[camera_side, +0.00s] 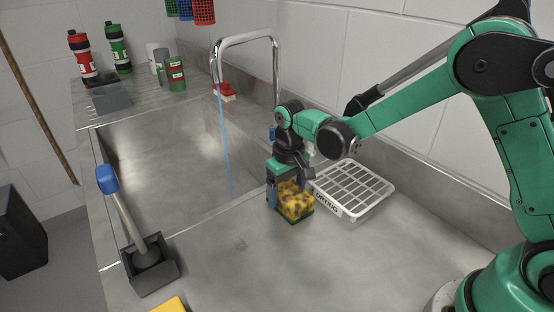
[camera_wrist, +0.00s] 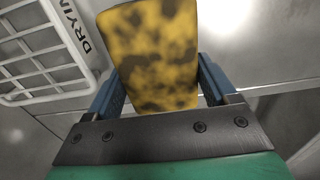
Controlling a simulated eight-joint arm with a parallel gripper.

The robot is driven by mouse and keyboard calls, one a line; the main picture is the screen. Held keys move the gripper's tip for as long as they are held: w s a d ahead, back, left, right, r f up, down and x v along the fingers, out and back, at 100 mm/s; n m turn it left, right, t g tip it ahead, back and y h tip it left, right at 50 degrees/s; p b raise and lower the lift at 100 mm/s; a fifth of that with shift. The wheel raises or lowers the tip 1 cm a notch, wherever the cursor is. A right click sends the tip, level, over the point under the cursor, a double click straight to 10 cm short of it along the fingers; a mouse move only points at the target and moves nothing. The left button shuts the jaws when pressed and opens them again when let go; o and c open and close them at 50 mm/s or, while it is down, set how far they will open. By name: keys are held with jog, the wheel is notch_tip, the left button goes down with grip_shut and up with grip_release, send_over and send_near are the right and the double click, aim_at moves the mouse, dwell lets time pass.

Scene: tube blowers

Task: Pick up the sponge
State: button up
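The sponge (camera_side: 297,203) is a block with a yellow face mottled with dark spots and a green layer at its lower edge. It is by the front left side of the drying rack on the steel counter. My gripper (camera_side: 287,190) points down over it. In the wrist view the sponge (camera_wrist: 152,58) fills the space between the two blue fingers of my gripper (camera_wrist: 160,88), which press close against its sides. The side view does not clearly show whether its underside touches the counter.
A white drying rack (camera_side: 350,190) lies just right of the sponge. The sink basin (camera_side: 170,155) with a tap (camera_side: 247,40) is to the left. A blue-handled brush (camera_side: 125,215) stands in a dark holder (camera_side: 155,275). Bottles (camera_side: 80,55) stand at the back. The front counter is mostly clear.

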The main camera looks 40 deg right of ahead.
aim_at(287, 188)
jog(key=c, duration=0.6)
jog(key=shift+r, duration=0.1)
notch_tip(287, 188, up, 20)
jog(key=shift+f, duration=0.1)
